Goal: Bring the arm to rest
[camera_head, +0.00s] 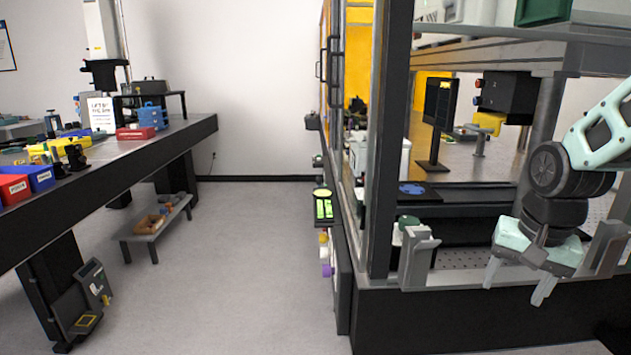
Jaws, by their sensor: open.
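My gripper (517,286) is at the right of the head view, at the end of my pale green and dark arm. Its two grey fingers point down and stand apart, with nothing between them. It hangs in front of the black front edge of the machine enclosure (440,318). The wrist is bent downward from the arm, which comes in from the right edge of the picture. The upper arm is out of view.
A workbench (150,150) with bins and tools runs along the left. A low grey stool-like shelf (150,230) stands by it. The grey floor (235,270) between bench and enclosure is clear. A grey upright bracket (418,258) stands left of my gripper.

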